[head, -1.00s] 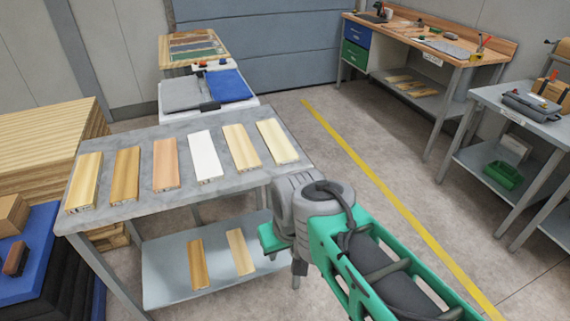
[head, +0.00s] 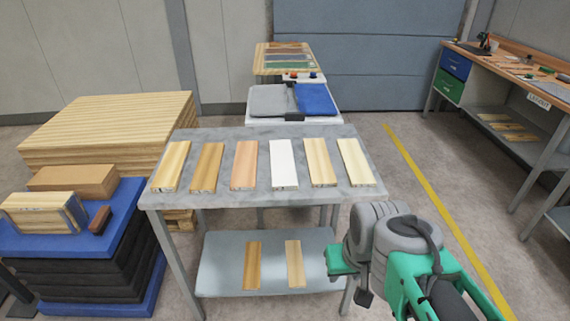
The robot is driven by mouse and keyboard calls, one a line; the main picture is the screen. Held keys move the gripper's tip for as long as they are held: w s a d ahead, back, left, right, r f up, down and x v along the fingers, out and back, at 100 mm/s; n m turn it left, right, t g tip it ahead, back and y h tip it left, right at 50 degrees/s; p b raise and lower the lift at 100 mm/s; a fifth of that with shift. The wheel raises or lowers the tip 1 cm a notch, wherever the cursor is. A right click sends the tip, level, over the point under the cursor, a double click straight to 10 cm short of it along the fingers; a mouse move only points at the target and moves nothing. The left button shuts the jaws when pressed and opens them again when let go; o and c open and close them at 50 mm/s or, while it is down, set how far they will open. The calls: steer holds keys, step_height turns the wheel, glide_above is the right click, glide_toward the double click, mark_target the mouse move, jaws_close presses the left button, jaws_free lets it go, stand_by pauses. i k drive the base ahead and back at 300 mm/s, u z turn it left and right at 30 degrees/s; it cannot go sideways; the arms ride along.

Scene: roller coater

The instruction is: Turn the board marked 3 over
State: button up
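Several boards lie flat, side by side and apart, on the grey table (head: 225,143). From the left they are a pale yellow board (head: 171,165), a darker tan board (head: 207,166), a pinkish board (head: 244,164), a white board (head: 284,163), and two light wood boards (head: 320,161) (head: 355,161). Small marks show on their front ends, too small to read, so I cannot tell which is marked 3. My gripper (head: 364,297) is at the lower right, in front of the table's right side and away from the boards. Its fingers do not show clearly.
Two boards (head: 253,265) (head: 294,263) lie on the table's lower shelf (head: 220,268). A wood stack (head: 105,130) and a blue-topped pile (head: 75,235) stand left. A grey and blue machine (head: 293,102) stands behind. The floor right of the table is clear.

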mark_target(284, 177)
steer(key=k, duration=0.6)
steer(key=u, duration=0.75)
steer(key=i, duration=2.05)
steer(key=z, duration=0.75)
